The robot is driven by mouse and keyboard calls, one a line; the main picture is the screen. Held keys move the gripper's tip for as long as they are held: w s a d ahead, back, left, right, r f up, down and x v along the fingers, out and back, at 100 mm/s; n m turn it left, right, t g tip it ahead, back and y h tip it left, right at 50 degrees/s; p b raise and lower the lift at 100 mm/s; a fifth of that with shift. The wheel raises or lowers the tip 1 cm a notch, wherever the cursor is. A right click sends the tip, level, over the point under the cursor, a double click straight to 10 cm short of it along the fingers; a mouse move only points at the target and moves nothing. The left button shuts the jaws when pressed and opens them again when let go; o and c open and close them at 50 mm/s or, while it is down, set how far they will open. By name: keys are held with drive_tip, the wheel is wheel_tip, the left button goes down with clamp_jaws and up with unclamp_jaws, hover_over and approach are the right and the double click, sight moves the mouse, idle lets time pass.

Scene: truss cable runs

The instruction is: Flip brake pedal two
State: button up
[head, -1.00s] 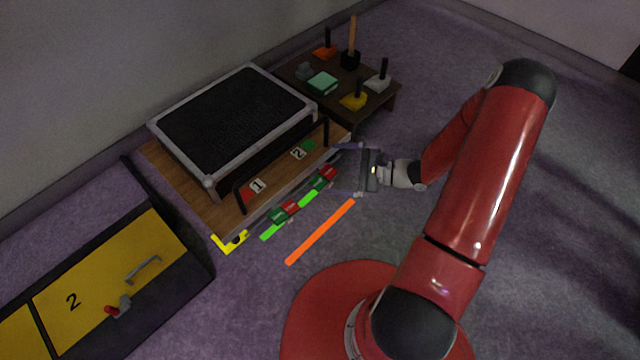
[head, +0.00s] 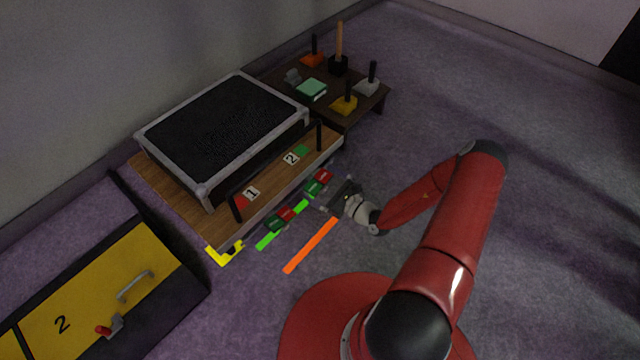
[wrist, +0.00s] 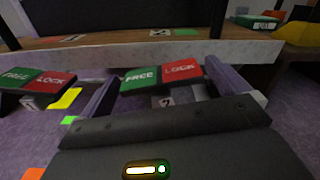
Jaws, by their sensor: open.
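Brake pedal two (head: 318,184) is the right-hand of two green and red rocker pedals in front of the wooden platform. In the wrist view this pedal (wrist: 161,75) reads FREE on its green left half and LOCK on its red right half. Its LOCK half appears slightly higher in that picture; I cannot tell which half is pressed down. A partly hidden number plate (wrist: 172,100) is below it. My gripper (head: 326,194) is open at the pedal, with one purple finger on each side of it in the wrist view. Contact cannot be told.
The other pedal (head: 278,218) is to the left. The wooden platform (head: 168,190) has plates 1 and 2 and carries a grey-framed black case (head: 220,125). A low dark table (head: 372,101) with handled blocks stands behind. Green and orange strips (head: 311,246) mark the floor.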

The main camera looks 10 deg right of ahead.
drive_tip(key=shift+w+a, duration=0.35)
drive_tip(key=shift+w, duration=0.15)
drive_tip(key=c, duration=0.8)
drive_tip(key=shift+r+m+p, duration=0.15)
drive_tip(key=shift+m+p, duration=0.4)
drive_tip(key=shift+m, duration=0.65)
drive_tip(key=shift+w+d+m, duration=0.1)
drive_tip(key=shift+m, duration=1)
drive_tip(key=o, duration=0.8)
